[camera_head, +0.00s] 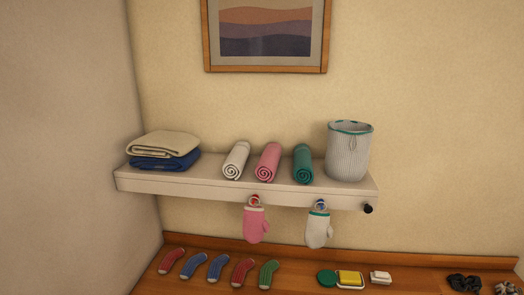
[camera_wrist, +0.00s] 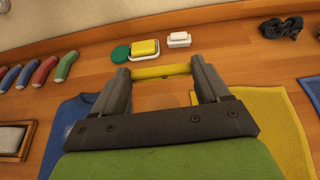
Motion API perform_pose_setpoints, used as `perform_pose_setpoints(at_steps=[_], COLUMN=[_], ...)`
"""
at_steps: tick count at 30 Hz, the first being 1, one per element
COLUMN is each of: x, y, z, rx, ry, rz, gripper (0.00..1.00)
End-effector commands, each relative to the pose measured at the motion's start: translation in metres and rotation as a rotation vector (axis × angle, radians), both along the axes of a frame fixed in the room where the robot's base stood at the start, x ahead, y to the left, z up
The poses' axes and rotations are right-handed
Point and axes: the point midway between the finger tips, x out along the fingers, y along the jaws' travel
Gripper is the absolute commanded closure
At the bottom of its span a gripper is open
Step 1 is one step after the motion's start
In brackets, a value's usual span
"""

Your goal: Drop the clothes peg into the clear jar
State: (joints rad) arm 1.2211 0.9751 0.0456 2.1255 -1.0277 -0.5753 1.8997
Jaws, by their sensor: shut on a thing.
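My gripper (camera_wrist: 161,76) shows in the wrist view, its two dark fingers apart with a yellow bar-like piece, which looks like the clothes peg (camera_wrist: 162,70), spanning between the fingertips. The gripper is shut on it, and it lies crosswise above the wooden counter. Its height over the counter is hard to judge. My gripper does not show in the head view. I see no clear jar in either view.
The wooden counter (camera_wrist: 220,48) holds socks, a green disc (camera_wrist: 120,54), a yellow sponge on a dish (camera_wrist: 145,48), a white soap dish (camera_wrist: 179,40), dark scrunchies (camera_wrist: 281,27), a blue garment (camera_wrist: 75,122) and a yellow cloth (camera_wrist: 268,125). A shelf (camera_head: 230,188) holds towels and a basket (camera_head: 348,152).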

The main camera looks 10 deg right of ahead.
Motion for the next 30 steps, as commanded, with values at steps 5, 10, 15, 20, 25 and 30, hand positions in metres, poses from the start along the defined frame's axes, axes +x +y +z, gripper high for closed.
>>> perform_pose_setpoints(at_steps=[5, 10, 15, 20, 25, 30], x=[0.000, 0.000, 0.000, 0.000, 0.000, 0.000], y=[0.000, 0.000, 0.000, 0.000, 0.000, 0.000], z=[-0.025, -0.054, -0.060, -0.057, -0.056, -0.056], rx=[0.002, 0.000, -0.001, -0.001, -0.001, 0.000], ry=[0.000, 0.000, 0.000, 0.000, 0.000, 0.000], rz=[0.000, 0.000, 0.000, 0.000, 0.000, 0.000], gripper=[0.53, 0.53, 0.53, 0.53, 0.00, 0.00])
